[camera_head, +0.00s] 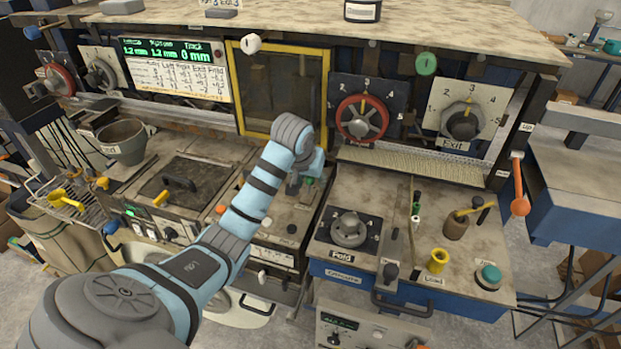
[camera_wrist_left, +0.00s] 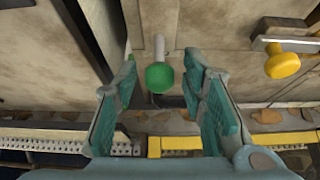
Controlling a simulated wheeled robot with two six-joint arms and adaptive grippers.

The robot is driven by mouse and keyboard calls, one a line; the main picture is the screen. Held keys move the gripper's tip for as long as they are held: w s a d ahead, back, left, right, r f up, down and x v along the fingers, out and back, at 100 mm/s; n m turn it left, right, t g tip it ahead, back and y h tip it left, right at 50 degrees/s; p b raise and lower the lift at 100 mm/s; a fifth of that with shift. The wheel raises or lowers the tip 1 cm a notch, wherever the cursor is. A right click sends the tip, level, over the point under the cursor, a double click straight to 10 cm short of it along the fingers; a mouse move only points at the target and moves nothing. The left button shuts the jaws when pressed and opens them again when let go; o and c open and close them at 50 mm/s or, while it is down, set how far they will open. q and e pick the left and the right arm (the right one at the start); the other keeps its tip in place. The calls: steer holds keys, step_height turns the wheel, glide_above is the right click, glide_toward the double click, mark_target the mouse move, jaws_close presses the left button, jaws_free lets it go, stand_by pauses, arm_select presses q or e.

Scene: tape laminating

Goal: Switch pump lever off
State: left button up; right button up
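A lever with a round green knob (camera_wrist_left: 160,78) and a pale stem shows in the left wrist view; I see no label on it, so I cannot tell whether it is the pump lever. My left gripper (camera_wrist_left: 160,88) is open, one teal finger on each side of the green knob, with visible gaps between fingers and knob. In the head view the left gripper (camera_head: 306,178) is over the middle of the bench, partly hidden by my wrist, and the knob between its fingers is not clear. My right gripper is in neither view.
A yellow knob (camera_wrist_left: 283,65) sits right of the fingers in the wrist view. In the head view, a yellow-framed window (camera_head: 232,85) stands behind the wrist, a red dial (camera_head: 361,118) to its right, and an orange lever (camera_head: 520,205) at the far right.

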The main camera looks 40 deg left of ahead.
arm_select(q)
steer(key=shift+r, duration=0.15)
glide_toward(292, 212)
steer(key=d+f, duration=0.2)
steer(key=f, duration=0.1)
steer(key=shift+w, duration=0.2)
steer(key=shift+w, duration=0.1)
steer(key=shift+f, duration=0.1)
